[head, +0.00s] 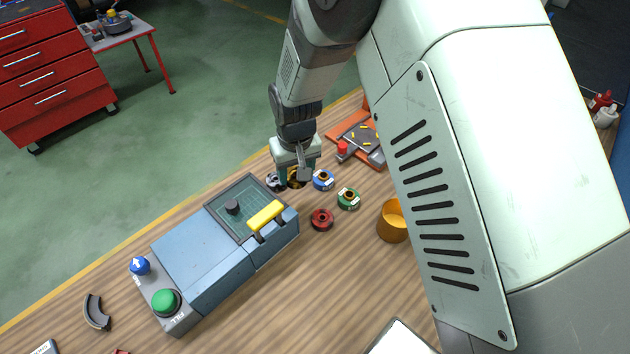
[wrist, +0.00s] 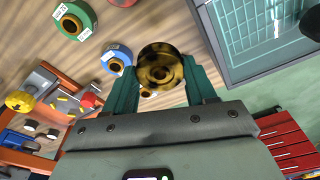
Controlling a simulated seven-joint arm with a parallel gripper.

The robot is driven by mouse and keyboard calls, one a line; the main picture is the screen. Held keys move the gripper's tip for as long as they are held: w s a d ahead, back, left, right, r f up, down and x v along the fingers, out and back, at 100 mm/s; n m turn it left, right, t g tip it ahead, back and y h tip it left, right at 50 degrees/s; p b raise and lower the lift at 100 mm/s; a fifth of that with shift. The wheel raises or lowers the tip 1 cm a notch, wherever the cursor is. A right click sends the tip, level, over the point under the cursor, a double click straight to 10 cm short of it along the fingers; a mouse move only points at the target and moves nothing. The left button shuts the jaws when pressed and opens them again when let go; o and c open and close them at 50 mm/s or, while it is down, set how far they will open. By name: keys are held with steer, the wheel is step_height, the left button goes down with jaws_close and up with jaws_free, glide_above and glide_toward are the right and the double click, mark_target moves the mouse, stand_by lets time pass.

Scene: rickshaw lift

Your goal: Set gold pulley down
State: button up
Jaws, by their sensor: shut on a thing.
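The gold pulley (wrist: 160,66) is a brassy ring with dark blotches and a hub in its middle. My gripper (wrist: 160,84) is shut on it, with one green finger on each side. In the head view my gripper (head: 294,178) is just beyond the blue machine's far corner, and the gold pulley (head: 296,182) shows only partly beneath it. I cannot tell whether the pulley touches the table. A small brass part (wrist: 148,93) shows partly behind it in the wrist view.
A blue pulley (head: 323,180), a green pulley (head: 348,198) and a red pulley (head: 321,219) lie right of my gripper. The blue machine (head: 205,258) with a yellow handle (head: 265,215) stands nearer. An orange cup (head: 392,222) and an orange-framed device (head: 357,134) are farther right.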

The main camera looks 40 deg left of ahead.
steer(key=shift+r, duration=0.5)
steer(key=shift+w+d, duration=0.15)
steer(key=shift+w, duration=0.1)
steer(key=w+d+m, duration=0.6)
steer(key=w+d, duration=1.5)
steer(key=d, duration=0.1)
steer(key=w+d+m+h, duration=0.1)
steer(key=w+d+m, duration=0.2)
steer(key=d, duration=1)
steer(key=w+d+m, duration=0.2)
steer(key=d+m, duration=0.1)
steer(key=d, duration=1)
steer(key=shift+t, duration=0.4)
step_height(320, 180, down, 5)
steer(key=shift+w+a+f, duration=0.15)
steer(key=shift+f, duration=2.2)
steer(key=shift+f, duration=0.15)
